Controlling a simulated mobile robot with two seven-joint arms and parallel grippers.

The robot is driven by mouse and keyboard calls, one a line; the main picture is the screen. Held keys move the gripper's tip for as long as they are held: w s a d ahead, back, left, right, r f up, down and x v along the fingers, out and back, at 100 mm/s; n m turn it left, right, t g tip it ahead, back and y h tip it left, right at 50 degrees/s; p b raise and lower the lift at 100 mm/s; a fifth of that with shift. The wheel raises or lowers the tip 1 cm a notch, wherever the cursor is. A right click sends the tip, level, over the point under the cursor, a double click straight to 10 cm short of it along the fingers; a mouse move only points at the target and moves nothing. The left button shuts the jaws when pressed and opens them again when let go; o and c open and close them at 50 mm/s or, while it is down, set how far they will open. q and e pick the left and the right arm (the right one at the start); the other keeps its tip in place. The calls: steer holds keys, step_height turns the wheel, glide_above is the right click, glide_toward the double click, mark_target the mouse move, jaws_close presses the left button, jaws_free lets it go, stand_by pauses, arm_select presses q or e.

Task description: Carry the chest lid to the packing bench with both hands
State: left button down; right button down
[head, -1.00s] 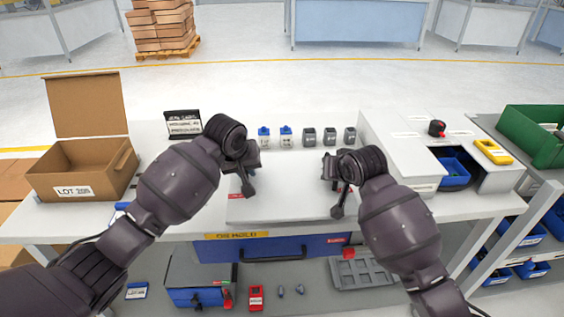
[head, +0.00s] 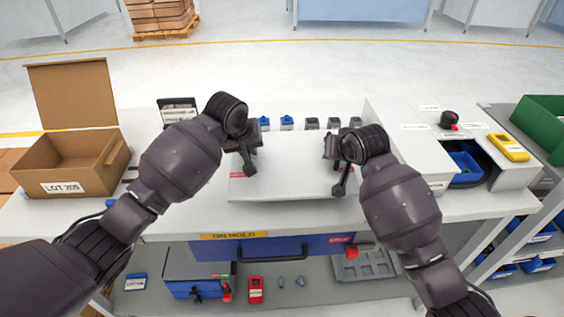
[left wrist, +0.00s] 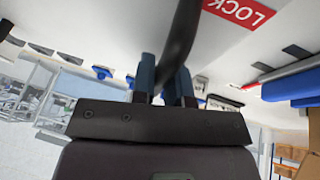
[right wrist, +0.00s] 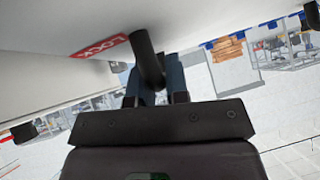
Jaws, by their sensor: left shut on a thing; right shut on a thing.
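The pale grey chest lid (head: 290,185) is a flat panel over the middle of the white bench (head: 185,222). In the head view I cannot tell whether it touches the bench top. My left gripper (head: 247,158) is shut on a dark handle of the lid at its left side. My right gripper (head: 342,175) is shut on another dark handle at its right side. The left wrist view shows the dark handle (left wrist: 180,45) between the fingers, near a red LOCK label. The right wrist view shows the other handle (right wrist: 148,60) between the fingers, also near a LOCK label.
An open cardboard box (head: 75,180) stands at the left end of the bench. Small blue and grey items (head: 311,123) line up behind the lid. A white unit with a blue bin (head: 465,167) is at the right. A lower shelf holds a toolbox (head: 195,270) and a grey tray (head: 362,266).

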mark_target(333, 163)
arm_select(q)
steer(key=shift+f, duration=0.1)
